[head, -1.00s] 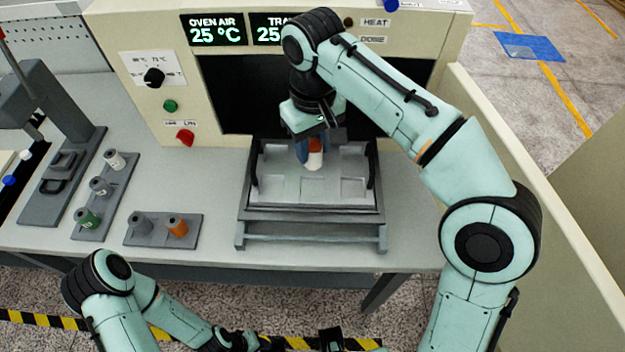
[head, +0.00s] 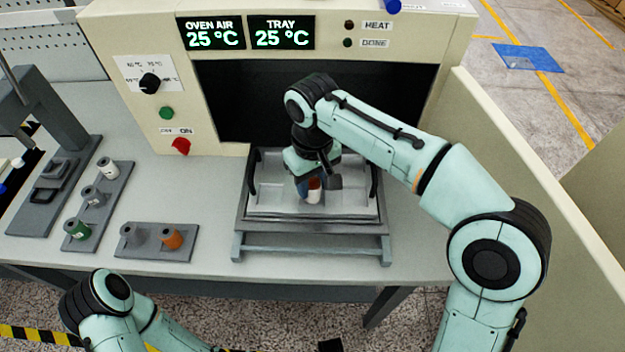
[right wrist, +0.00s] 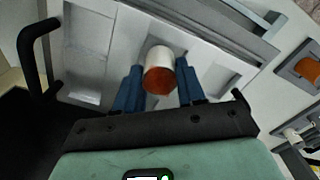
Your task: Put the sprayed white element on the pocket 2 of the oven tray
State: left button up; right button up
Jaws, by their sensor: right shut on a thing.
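My right gripper (head: 308,190) is over the oven tray (head: 262,208), near the front middle, with its blue fingers pointing down. It is shut on the white element (head: 315,191), a short white cylinder with an orange-brown end. In the right wrist view the white element (right wrist: 157,55) shows between the blue fingers (right wrist: 160,88), its orange-brown end toward the camera. Shallow recessed pockets show in the tray on both sides of it. I cannot tell whether its lower end touches the tray. My left arm is at the bottom left; its gripper is out of the picture.
The oven (head: 220,100) stands open behind the tray, both displays reading 25 °C. Left of the tray, two grey racks hold several spools, including an orange one (head: 171,238) and a green one (head: 77,229). A grey press-like stand (head: 60,180) is at far left.

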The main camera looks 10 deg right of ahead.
aim_at(312, 183)
jog(key=shift+f, duration=0.15)
jog(key=o, duration=1.1)
jog(key=shift+c, duration=0.2)
pick_arm(q)
jog(key=r+p, duration=0.1)
jog(key=w+r+p, duration=0.1)
jog(key=r+p, duration=0.1)
jog(key=r, duration=0.1)
jog(key=shift+w+p, duration=0.35)
jog(key=shift+p, duration=0.05)
pick_arm(e)
notch_tip(312, 183, up, 12)
jog(key=shift+r, duration=0.2)
pick_arm(q)
jog(key=shift+s, duration=0.1)
